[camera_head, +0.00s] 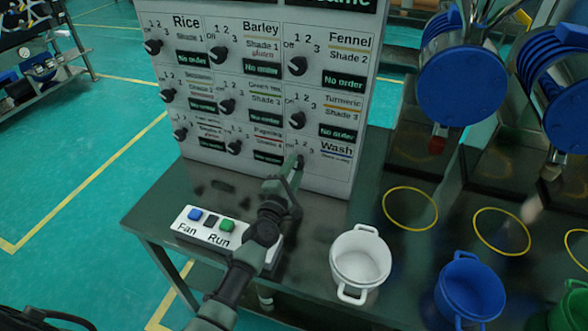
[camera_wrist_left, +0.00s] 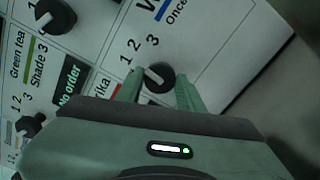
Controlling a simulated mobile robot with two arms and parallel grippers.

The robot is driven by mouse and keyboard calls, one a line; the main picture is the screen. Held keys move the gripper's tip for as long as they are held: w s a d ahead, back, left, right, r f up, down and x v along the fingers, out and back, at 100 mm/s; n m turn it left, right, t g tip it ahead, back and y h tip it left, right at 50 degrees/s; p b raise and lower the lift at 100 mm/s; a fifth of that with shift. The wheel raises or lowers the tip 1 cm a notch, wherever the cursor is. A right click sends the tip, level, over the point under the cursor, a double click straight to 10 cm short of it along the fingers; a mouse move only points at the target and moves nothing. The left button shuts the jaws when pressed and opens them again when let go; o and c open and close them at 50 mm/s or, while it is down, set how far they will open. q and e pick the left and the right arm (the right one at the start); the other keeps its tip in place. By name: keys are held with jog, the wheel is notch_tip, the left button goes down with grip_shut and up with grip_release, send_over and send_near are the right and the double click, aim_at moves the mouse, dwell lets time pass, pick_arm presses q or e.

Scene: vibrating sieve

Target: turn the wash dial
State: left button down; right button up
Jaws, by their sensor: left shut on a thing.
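The wash dial is a black knob with a pale pointer, at the lower right of the white control panel (camera_head: 222,140), beside the Wash label. In the left wrist view the knob (camera_wrist_left: 160,75) sits between the two green fingers of my left gripper (camera_wrist_left: 158,90), with 1, 2, 3 printed around it. My left gripper (camera_head: 292,166) is shut on the knob, reaching up to it from below in the head view. The fingers and arm hide much of the dial there. My right gripper is not in view.
A switch box (camera_head: 208,238) with Fan and Run buttons stands below the panel, close beside my left arm. A white pot (camera_head: 360,262) and a blue pot (camera_head: 470,290) stand to the right. Several other black dials fill the panel above.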

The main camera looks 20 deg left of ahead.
pick_arm(q)
jog(key=shift+m, duration=1.2)
jog(key=shift+f, duration=0.1)
jog(key=c, duration=0.9)
grip_release()
jog(key=shift+s, duration=0.1)
jog(key=s, duration=0.7)
jog(key=shift+s+a, duration=0.15)
jog(key=shift+s, duration=0.2)
